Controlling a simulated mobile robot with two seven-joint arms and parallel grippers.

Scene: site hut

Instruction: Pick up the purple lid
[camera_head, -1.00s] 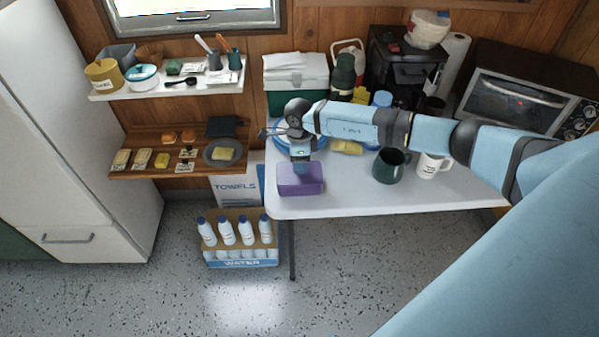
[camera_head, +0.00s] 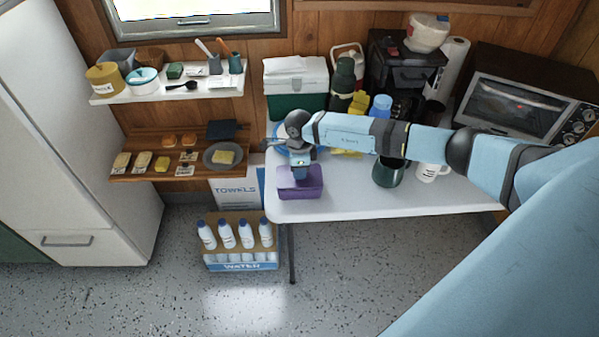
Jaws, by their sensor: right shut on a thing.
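A purple container (camera_head: 304,192) stands on the left front part of the white table. Its purple lid (camera_head: 285,183) shows at the top of it, partly hidden by my gripper. My right gripper (camera_head: 300,177) points down over the container and is shut on the lid. The lid looks slightly shifted against the container, but I cannot tell how far it is clear of it. My left gripper is not in view.
The white table (camera_head: 345,204) has a dark green mug (camera_head: 388,173) and a white mug (camera_head: 430,172) right of the container. A cooler (camera_head: 296,84) and a dark green flask (camera_head: 343,78) stand behind. Shelves hang at left. The table's front strip is clear.

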